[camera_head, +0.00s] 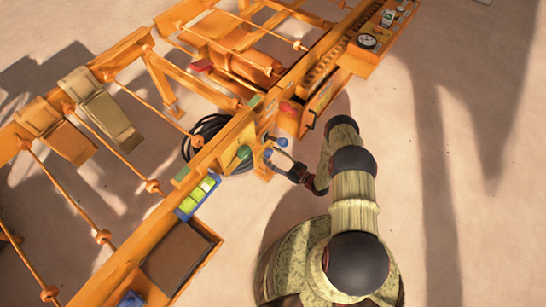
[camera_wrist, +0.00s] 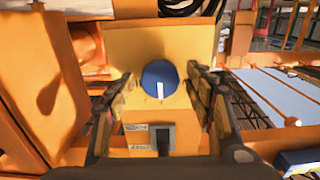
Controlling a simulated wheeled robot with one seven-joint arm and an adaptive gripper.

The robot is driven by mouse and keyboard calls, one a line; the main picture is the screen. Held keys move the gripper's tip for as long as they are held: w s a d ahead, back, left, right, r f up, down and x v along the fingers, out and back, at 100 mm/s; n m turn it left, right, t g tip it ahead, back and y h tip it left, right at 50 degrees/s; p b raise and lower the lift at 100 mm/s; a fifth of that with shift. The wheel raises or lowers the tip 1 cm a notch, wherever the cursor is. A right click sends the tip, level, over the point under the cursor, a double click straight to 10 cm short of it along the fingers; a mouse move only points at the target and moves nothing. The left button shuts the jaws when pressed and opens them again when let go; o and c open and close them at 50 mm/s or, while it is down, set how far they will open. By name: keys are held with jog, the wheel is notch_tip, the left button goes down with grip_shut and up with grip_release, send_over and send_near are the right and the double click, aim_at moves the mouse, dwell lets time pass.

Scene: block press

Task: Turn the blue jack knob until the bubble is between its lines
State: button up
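The blue jack knob (camera_wrist: 159,80), round with a white mark pointing down the picture, sits on an orange block in the wrist view. My gripper (camera_wrist: 158,88) is open, with one dark finger on each side of the knob. Small gaps seem to show beside it, and I cannot tell whether either finger touches. In the head view my gripper (camera_head: 277,154) reaches the orange machine from the right, with small blue spots at its fingertips. A blue-framed yellow-green piece (camera_head: 197,195), possibly the level, lies along the rail. No bubble or lines can be made out.
A gauge panel (camera_head: 367,41) is at the upper right. A black cable coil (camera_head: 205,135) lies behind the rail. The floor at right is clear.

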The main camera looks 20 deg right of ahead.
jog(key=c, duration=1)
jog(key=shift+n, duration=0.3)
jog(key=n, duration=0.9)
jog(key=shift+d, duration=0.1)
dwell(0.4)
jog(key=o, duration=1.2)
jog(key=shift+c, duration=0.2)
